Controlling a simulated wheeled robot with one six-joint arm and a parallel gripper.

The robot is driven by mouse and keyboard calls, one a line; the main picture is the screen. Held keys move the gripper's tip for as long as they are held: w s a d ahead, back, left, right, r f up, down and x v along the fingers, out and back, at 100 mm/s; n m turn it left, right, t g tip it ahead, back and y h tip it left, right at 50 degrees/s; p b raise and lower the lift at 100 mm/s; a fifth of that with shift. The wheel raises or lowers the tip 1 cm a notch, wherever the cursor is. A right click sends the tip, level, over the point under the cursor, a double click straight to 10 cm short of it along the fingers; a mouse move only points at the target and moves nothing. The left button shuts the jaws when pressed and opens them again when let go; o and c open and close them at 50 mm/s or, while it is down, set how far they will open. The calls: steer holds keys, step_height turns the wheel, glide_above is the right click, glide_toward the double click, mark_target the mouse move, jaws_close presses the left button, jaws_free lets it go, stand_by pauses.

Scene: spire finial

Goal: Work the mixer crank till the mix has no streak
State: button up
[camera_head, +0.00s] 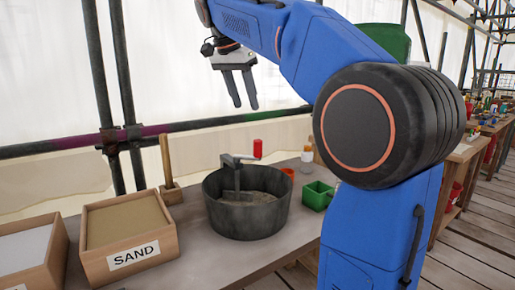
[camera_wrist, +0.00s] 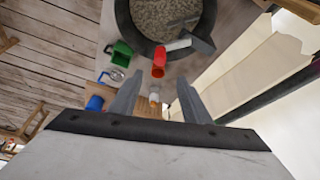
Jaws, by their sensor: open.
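The mixer is a round dark grey tub (camera_head: 247,215) on the bench, with a grey crank (camera_head: 236,162) standing in its middle and a red handle (camera_head: 257,148) at the crank's outer end. The mix (camera_wrist: 160,14) inside is grey and grainy; I cannot tell whether it has streaks. In the wrist view the red handle (camera_wrist: 158,62) hangs at the tub's rim, beyond my fingertips. My gripper (camera_head: 244,104) is open and empty, raised above and behind the crank, apart from it. It also shows in the wrist view (camera_wrist: 157,88).
A wooden box labelled SAND (camera_head: 128,233) and a box of pale material (camera_head: 30,252) stand left of the tub. A wooden-handled tool (camera_head: 168,175) stands behind. A railing pipe (camera_head: 60,146) runs behind.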

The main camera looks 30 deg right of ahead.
mark_target(256, 140)
steer(key=x, duration=1.7)
steer(key=shift+a+f, duration=0.1)
steer(key=shift+c, duration=0.3)
jaws_close()
